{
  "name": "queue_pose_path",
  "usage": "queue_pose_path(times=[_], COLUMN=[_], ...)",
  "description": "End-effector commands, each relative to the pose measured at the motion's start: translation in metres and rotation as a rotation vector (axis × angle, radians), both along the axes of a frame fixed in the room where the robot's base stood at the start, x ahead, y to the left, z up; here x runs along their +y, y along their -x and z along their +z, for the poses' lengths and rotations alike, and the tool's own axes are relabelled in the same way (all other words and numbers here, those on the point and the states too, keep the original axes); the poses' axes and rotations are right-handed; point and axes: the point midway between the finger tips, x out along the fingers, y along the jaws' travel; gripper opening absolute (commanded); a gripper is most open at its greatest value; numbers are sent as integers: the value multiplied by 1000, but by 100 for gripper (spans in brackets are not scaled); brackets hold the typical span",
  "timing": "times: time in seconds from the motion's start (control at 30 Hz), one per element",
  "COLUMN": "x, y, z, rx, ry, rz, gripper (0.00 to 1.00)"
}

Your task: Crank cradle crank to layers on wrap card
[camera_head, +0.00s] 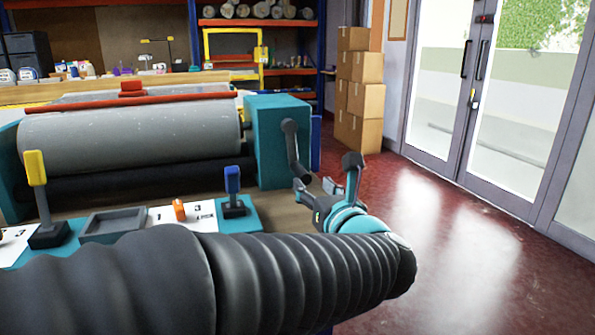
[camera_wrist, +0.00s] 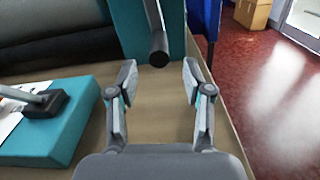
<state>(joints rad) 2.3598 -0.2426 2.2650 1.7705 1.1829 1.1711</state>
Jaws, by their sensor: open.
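A grey roller (camera_head: 130,135) fills the cradle. A yellow-handled lever (camera_head: 38,180) and a blue-handled lever (camera_head: 233,185) stand on the teal panel (camera_head: 240,220). Stacked cardboard boxes (camera_head: 358,85) stand behind. The red floor (camera_head: 440,240) on the right is clear.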

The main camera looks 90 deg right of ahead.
Motion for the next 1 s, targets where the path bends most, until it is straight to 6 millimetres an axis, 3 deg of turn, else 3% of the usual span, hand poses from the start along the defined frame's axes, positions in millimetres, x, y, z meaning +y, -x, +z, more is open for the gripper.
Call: queue_pose_path(times=[0.5,0.97,1.0], x=[-72,-84,-84], y=[-27,-31,-31], z=[0,0,0], rx=[0,1,1], ry=[-1,0,0], rz=[3,0,0], gripper=[50,50,46])
